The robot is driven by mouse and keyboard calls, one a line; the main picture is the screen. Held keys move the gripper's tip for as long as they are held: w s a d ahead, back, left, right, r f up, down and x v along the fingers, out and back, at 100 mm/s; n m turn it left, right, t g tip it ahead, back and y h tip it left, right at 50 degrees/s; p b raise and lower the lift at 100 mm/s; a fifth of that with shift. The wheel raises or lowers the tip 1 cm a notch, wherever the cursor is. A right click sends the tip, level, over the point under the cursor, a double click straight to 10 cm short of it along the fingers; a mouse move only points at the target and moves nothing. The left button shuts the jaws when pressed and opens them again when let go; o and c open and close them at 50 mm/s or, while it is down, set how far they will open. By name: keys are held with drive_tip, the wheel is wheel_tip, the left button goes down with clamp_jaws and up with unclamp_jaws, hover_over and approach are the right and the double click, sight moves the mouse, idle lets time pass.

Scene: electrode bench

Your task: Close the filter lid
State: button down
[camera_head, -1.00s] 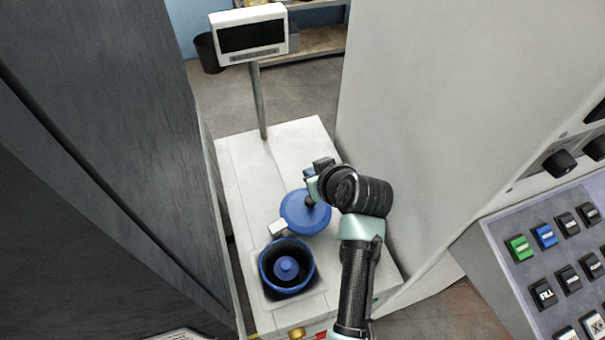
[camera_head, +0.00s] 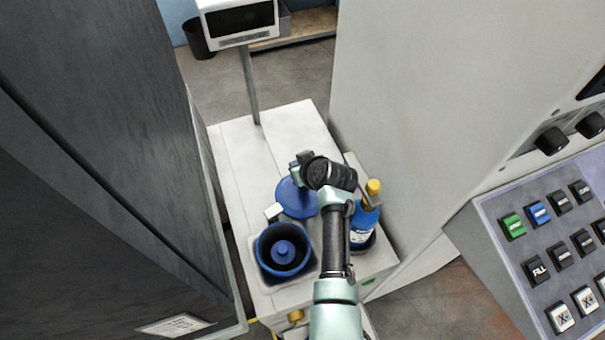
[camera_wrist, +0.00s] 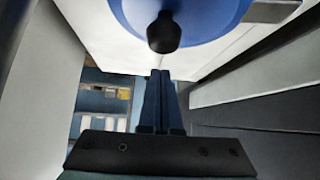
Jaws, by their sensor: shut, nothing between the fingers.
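The blue filter lid (camera_head: 296,198) stands open behind the filter housing, its round disc partly hidden by my arm in the head view. The filter housing (camera_head: 264,262) is a round blue cup, uncovered, with a blue core in its dark inside.
A blue bottle with a yellow cap (camera_head: 366,215) stands right of my arm on the white bench (camera_head: 240,150). A display on a post (camera_head: 240,22) rises at the back. A dark cabinet is close on the left, a pale one on the right, with a button panel (camera_head: 545,240).

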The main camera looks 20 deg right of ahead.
drive_tip(key=s, duration=0.1)
drive_tip(key=s+p, duration=0.1)
drive_tip(key=s, duration=0.1)
drive_tip(key=shift+d+f, duration=0.15)
drive_tip(key=shift+d, duration=0.05)
drive_tip(key=shift+f, duration=0.1)
drive_tip(key=shift+s, duration=0.15)
